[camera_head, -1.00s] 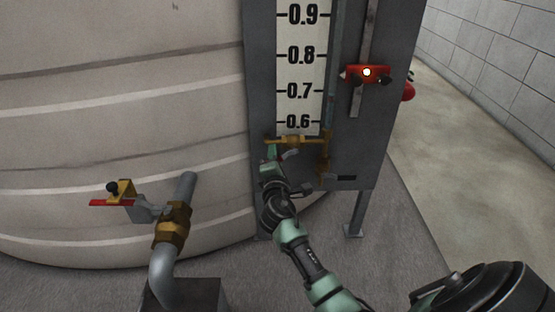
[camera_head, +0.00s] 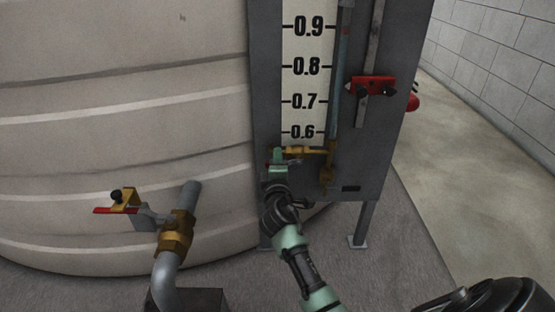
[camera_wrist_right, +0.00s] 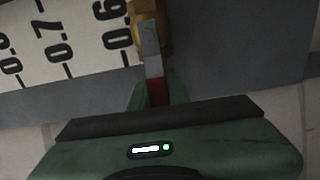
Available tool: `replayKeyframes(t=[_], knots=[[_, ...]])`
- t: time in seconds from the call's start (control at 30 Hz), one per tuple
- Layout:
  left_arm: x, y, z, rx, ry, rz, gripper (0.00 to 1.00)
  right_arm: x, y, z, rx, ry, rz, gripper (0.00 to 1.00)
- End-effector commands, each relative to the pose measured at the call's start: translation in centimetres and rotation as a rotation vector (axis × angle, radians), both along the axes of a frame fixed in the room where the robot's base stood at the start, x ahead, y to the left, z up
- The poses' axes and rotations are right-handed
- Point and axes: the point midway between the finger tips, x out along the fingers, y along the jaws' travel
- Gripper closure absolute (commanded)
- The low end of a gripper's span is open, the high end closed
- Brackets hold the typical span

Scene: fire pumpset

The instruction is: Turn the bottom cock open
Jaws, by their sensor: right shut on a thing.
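The bottom cock (camera_head: 308,151) is a brass fitting at the foot of the level gauge, just below the 0.6 mark. Its brass body (camera_wrist_right: 150,25) also shows in the right wrist view, with a flat grey lever (camera_wrist_right: 153,62) that has a red end. My right gripper (camera_head: 277,156) is at the left end of the cock. In the right wrist view my right gripper (camera_wrist_right: 158,92) is shut on the red end of the lever. The lever is mostly hidden by the gripper in the head view. My left gripper is not in view.
The gauge scale (camera_head: 306,84) stands on a grey panel in front of a large pale tank (camera_head: 120,65). A red slider (camera_head: 372,84) sits right of the scale. A pipe with a brass valve (camera_head: 176,232) and red-ended lever stands at left. Open floor (camera_head: 455,170) lies right.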

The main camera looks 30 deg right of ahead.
Motion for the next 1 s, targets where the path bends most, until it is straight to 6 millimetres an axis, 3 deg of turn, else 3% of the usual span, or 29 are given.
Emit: replayKeyframes(t=[0.17,0.2,0.27,0.67,1.0], knots=[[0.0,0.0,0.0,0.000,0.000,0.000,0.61,0.0,0.0,-0.1,0.006,0.000,0.000,1.00],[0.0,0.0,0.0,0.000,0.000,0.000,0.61,0.0,0.0,-0.1,0.006,0.000,0.000,0.78],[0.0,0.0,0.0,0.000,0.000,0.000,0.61,0.0,0.0,-0.1,0.005,0.000,0.000,0.61],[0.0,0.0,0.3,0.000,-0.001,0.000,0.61,-0.5,0.4,0.0,0.003,0.001,0.001,0.61],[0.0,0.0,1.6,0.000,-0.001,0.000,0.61,-5.2,3.2,0.0,0.005,0.002,0.000,0.61]])
